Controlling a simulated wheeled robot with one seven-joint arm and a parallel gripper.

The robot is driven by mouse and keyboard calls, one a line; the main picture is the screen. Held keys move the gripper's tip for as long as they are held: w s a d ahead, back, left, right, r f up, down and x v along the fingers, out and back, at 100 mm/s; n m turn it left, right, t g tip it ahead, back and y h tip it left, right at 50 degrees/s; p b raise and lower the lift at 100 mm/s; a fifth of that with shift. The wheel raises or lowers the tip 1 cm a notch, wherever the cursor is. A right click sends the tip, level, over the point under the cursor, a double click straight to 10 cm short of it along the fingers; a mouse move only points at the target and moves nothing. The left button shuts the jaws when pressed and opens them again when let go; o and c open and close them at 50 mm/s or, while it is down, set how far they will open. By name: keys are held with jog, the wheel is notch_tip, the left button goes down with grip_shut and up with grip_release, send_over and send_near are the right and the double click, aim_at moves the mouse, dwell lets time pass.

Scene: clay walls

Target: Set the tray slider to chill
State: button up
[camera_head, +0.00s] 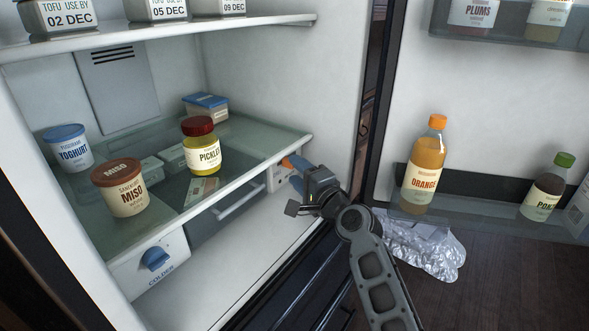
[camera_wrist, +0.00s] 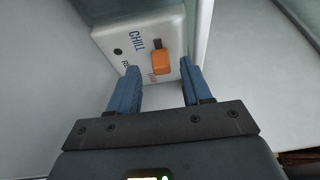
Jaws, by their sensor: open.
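The white slider panel (camera_wrist: 174,23) shows ahead of my fingers in the wrist view, with "CHILL" printed on it and a second, partly hidden label. Its orange slider (camera_wrist: 161,63) sits at the lower end of a short dark slot, and the bare slot shows beside the "CHILL" end. In the head view the panel (camera_head: 278,179) is at the front right of the glass shelf, partly behind my gripper (camera_head: 291,171). My gripper (camera_wrist: 159,83) is open, with its two blue fingers on either side of and just short of the slider. I see no clear contact.
A glass shelf (camera_head: 245,161) above the panel holds pickles (camera_head: 204,153), miso (camera_head: 122,190), yoghurt (camera_head: 69,150) and a blue-topped tub. A blue "COLDER" knob (camera_head: 156,258) is at the front left. The open door, with bottles, stands right of my arm.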

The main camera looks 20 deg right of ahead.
jog(key=v, duration=0.5)
jog(key=shift+s, duration=0.45)
